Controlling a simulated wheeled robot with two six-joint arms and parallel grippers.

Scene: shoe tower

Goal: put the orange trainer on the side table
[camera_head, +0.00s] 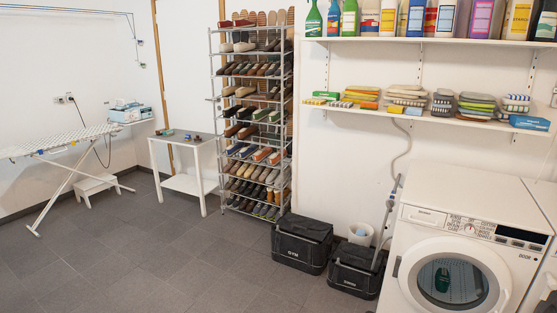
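The shoe tower (287,125) is a tall metal rack against the back wall, with several tiers of shoes. A small orange shoe (262,154) shows on a lower-middle tier, among blue, white and reddish shoes. It is too small to tell whether it is a trainer. The white side table (177,180) stands left of the tower, with a lower shelf. A few small dark and green items lie on its top. Neither of my grippers is in view.
An ironing board (60,142) and a white step stool (95,183) stand at the left. The grey floor (150,250) in front of the side table is clear.

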